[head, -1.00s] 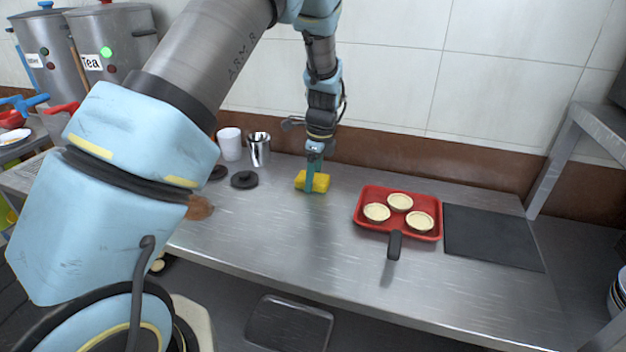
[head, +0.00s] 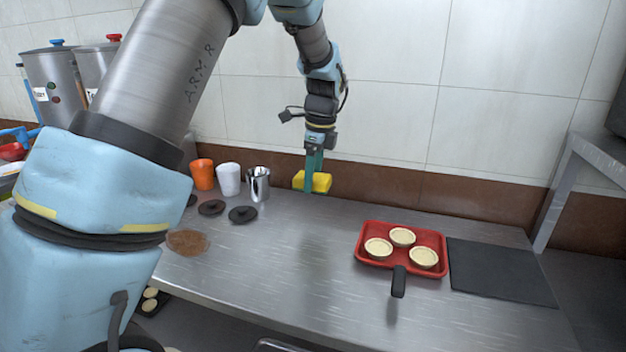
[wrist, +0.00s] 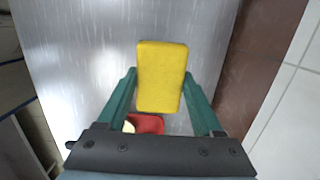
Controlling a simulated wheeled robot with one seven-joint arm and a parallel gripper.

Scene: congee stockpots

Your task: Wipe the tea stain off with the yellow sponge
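The yellow sponge (head: 320,182) is held up above the steel counter, towards its back edge; it also shows in the wrist view (wrist: 161,78). My gripper (head: 314,184) points down with its green fingers on either side of the sponge, shut on it. The tea stain (head: 187,242) is a brown patch on the counter's left part, near the front edge, partly beside my arm. The sponge is to the right of the stain and apart from it.
Black lids (head: 243,214), a steel cup (head: 258,184), a white cup (head: 229,179) and an orange cup (head: 203,174) stand at the back left. A red tray (head: 372,228) with three tarts and a dark mat (head: 500,270) lie right. The counter's middle is clear.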

